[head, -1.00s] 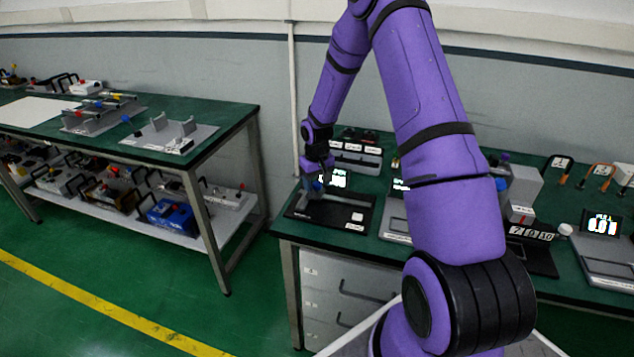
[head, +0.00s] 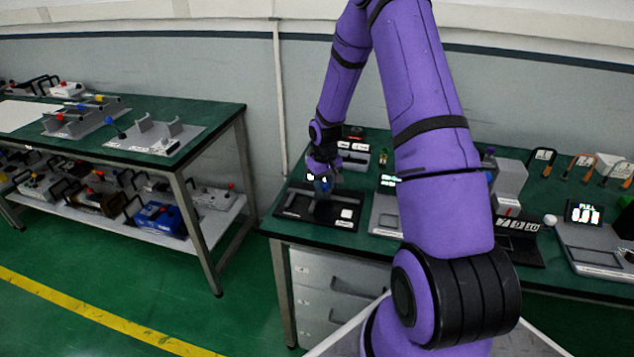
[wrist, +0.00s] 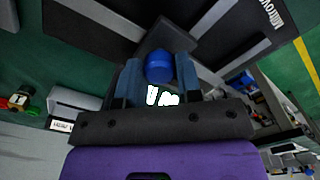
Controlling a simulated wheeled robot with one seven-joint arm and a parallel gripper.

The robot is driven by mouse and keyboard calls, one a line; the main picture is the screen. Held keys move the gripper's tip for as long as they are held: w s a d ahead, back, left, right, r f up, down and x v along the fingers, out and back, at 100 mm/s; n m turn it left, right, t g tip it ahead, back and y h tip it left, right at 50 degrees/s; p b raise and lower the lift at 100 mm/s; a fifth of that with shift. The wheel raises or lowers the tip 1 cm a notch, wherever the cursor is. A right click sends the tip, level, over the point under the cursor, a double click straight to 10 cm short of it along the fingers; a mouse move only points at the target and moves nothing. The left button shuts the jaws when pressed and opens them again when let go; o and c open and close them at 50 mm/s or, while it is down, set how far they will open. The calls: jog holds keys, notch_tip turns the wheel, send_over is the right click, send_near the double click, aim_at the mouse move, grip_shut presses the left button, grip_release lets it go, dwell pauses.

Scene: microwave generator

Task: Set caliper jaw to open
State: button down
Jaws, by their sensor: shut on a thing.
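The caliper lies on a black base plate (head: 290,209) at the left end of the green bench. Its blue knob (wrist: 159,66) sits on a grey sliding block (wrist: 168,37) between my fingers. My gripper (wrist: 158,76) is shut on the blue knob, one finger on each side. In the head view my gripper (head: 323,178) is over the plate, left of its middle. A pale grey bar (wrist: 98,14) runs off the upper left of the wrist view. A lit display with white digits (wrist: 161,97) shows between the fingers; I cannot read it.
A grey device (head: 385,215) stands just right of the plate. A grey box with white labels (head: 353,150) is behind it. A device with a lit screen (head: 583,212) is far right. Another bench (head: 215,118) stands left, across a floor gap.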

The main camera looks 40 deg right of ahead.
aim_at(326, 184)
jog(key=shift+s+d, duration=0.15)
jog(key=c, duration=0.8)
grip_release()
notch_tip(326, 184, up, 11)
jog(key=shift+f, duration=0.1)
